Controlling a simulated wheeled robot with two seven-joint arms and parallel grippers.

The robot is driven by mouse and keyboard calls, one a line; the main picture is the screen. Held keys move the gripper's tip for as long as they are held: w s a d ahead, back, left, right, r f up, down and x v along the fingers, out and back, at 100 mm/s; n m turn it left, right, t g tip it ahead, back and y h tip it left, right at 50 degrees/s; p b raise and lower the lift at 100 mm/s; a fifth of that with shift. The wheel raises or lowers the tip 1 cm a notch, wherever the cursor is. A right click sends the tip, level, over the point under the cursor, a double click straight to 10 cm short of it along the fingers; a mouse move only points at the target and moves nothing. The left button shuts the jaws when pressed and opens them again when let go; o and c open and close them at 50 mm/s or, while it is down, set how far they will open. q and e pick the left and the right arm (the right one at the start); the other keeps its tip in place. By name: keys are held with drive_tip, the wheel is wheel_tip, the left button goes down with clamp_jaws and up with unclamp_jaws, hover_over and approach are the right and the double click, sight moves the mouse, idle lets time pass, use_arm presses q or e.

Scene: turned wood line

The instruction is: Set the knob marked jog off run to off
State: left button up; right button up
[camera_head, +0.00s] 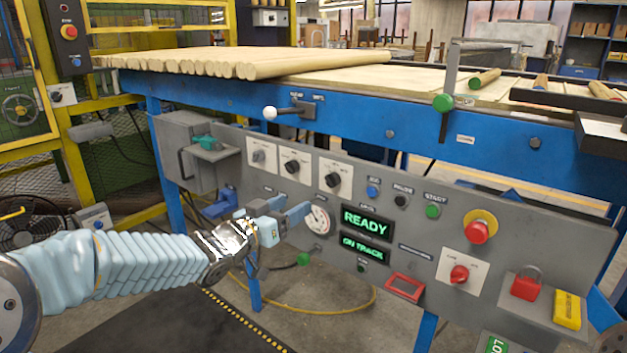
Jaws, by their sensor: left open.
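The grey control panel (400,225) carries three rotary knobs on white plates along its upper left: a grey left knob (258,155), a black middle knob (292,166) and a black right knob (333,180). A red knob (458,274) sits on another white plate at the lower right. The plate lettering is too small to read, so I cannot tell which knob is marked jog off run. My right gripper is not in view.
Blue, black and green buttons (433,211) and a red emergency button (476,232) sit right of the knobs. Displays (367,222) read READY and ON TRACK. A white-balled lever (270,112) sticks out above. A red padlock (525,287) hangs at the right.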

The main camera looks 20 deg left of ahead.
sight(327, 184)
use_arm(q)
drive_tip(key=p+x, duration=0.1)
drive_tip(key=x, duration=1.2)
drive_tip(key=shift+w+d, duration=0.1)
drive_tip(key=shift+w, duration=0.2)
drive_tip(key=c, duration=1)
drive_tip(key=shift+f+m+b, duration=0.25)
drive_tip(key=shift+m+b, duration=0.35)
drive_tip(key=shift+b, duration=0.3)
drive_tip(key=shift+c, duration=0.2)
drive_tip(key=m+b, duration=0.3)
drive_tip(key=shift+r+m+b, duration=0.15)
drive_tip(key=shift+m+b, duration=1.1)
drive_tip(key=shift+m, duration=0.95)
